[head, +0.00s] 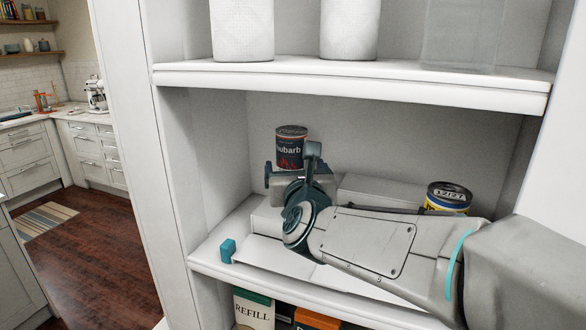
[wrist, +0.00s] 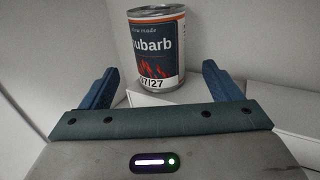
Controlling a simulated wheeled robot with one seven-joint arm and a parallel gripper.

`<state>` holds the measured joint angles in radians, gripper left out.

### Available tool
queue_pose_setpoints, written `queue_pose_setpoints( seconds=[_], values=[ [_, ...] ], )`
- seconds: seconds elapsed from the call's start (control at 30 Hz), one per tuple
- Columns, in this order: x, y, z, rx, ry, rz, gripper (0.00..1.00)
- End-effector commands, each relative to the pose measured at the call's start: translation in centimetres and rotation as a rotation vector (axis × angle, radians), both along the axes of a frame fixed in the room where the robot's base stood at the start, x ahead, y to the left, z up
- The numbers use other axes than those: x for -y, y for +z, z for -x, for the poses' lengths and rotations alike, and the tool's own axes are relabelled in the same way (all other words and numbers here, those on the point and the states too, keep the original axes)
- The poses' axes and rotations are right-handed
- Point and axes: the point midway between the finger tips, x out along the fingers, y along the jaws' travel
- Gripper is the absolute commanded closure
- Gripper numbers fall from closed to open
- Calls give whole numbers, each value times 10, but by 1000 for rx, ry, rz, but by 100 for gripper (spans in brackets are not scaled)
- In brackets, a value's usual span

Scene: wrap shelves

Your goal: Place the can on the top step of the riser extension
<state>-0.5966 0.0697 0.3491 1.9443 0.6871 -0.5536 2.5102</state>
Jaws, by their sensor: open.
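A dark blue and red can labelled "rhubarb" (head: 291,143) stands upright at the back left of the middle shelf. In the wrist view the same can (wrist: 157,48) rests on a white step (wrist: 140,98). The white stepped riser (head: 352,192) stretches along the back of the shelf, mostly hidden by my arm. My gripper (head: 291,165) is open in front of the can. In the wrist view the blue fingers of my gripper (wrist: 158,88) show on either side of the can's lower part, with visible gaps. I cannot tell how far the fingertips reach past its front.
A yellow and blue can (head: 448,197) stands at the right, behind my forearm. A small teal block (head: 227,250) is at the shelf's front left. The upper shelf board (head: 350,75) lies above my arm and holds white canisters (head: 242,30). Boxes (head: 254,310) stand below.

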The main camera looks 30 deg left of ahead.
Motion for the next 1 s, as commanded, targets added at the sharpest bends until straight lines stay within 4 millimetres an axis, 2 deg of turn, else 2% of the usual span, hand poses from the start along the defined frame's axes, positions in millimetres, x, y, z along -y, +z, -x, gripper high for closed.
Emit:
queue_pose_setpoints(
  seconds=[0.2,0.37,1.0],
  values=[
    [18,-1,26,2,0,-2,15],
    [25,0,37,1,0,0,15],
    [27,0,40,0,0,0,15]
  ],
)
